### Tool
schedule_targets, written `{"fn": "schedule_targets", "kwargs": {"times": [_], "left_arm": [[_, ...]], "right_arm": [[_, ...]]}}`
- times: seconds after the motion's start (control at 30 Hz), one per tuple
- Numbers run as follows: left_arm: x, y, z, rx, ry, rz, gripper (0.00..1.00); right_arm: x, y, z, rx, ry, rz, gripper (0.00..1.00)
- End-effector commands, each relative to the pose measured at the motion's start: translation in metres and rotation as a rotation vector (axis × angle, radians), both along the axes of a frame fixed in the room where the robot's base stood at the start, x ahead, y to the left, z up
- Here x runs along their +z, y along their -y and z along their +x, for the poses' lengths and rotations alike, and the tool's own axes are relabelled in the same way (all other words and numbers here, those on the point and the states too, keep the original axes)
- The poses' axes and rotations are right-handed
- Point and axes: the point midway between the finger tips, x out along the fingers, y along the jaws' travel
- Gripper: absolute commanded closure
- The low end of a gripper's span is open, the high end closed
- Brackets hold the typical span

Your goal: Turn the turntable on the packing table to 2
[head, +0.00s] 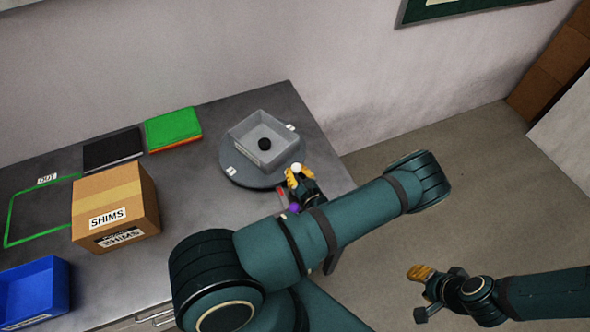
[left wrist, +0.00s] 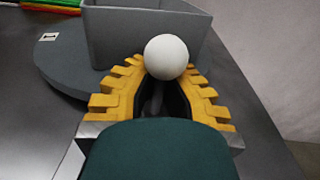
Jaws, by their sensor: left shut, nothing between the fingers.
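The turntable (head: 236,178) is a dark grey disc near the right end of the packing table (head: 205,215), with small white labels on its rim too small to read surely. The disc also shows at upper left in the left wrist view (left wrist: 62,67). A white ball-shaped knob (head: 297,168) is at its near right edge; in the left wrist view the knob (left wrist: 166,57) sits at my fingertips. My left gripper (head: 295,177) is shut with nothing between its fingers, close by the knob; contact is unclear. My right gripper (head: 420,272) is off the table at right, its opening unclear.
Left are green (head: 172,128) and black (head: 112,150) flat stacks, a SHIMS box (head: 140,190) and a blue bin (head: 58,285). A red mark (head: 281,191) is beside the disc.

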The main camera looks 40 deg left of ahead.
Motion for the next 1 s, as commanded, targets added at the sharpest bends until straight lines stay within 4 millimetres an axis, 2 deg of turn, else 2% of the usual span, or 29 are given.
{"fn": "schedule_targets", "kwargs": {"times": [0.03, 0.17, 0.2, 0.27, 0.3, 0.37, 0.73, 1.0], "left_arm": [[0.007, 0.004, 0.004, -0.011, 0.014, 0.012, 1.00], [0.007, 0.004, 0.004, -0.011, 0.014, 0.012, 1.00], [0.007, 0.004, 0.004, -0.011, 0.014, 0.012, 0.95], [0.007, 0.004, 0.004, -0.011, 0.014, 0.012, 0.74], [0.007, 0.004, 0.004, -0.011, 0.013, 0.013, 0.60], [0.006, 0.004, 0.004, -0.011, 0.012, 0.013, 0.40], [0.003, 0.006, 0.001, -0.009, 0.007, 0.010, 0.40], [0.004, 0.042, -0.013, -0.012, 0.006, 0.009, 0.40]], "right_arm": [[0.001, 0.000, 0.000, 0.000, 0.000, 0.000, 0.59], [0.001, 0.000, 0.000, 0.000, 0.000, 0.000, 0.59], [0.001, 0.000, 0.000, 0.000, 0.000, 0.000, 0.59], [0.001, 0.000, 0.000, 0.000, 0.000, 0.000, 0.59], [0.001, 0.000, 0.000, 0.000, 0.000, 0.000, 0.59], [0.001, 0.000, 0.000, 0.000, 0.000, 0.000, 0.59], [0.000, 0.000, 0.000, 0.000, 0.000, 0.000, 0.59], [0.000, 0.000, 0.000, 0.000, 0.000, 0.000, 0.59]]}}
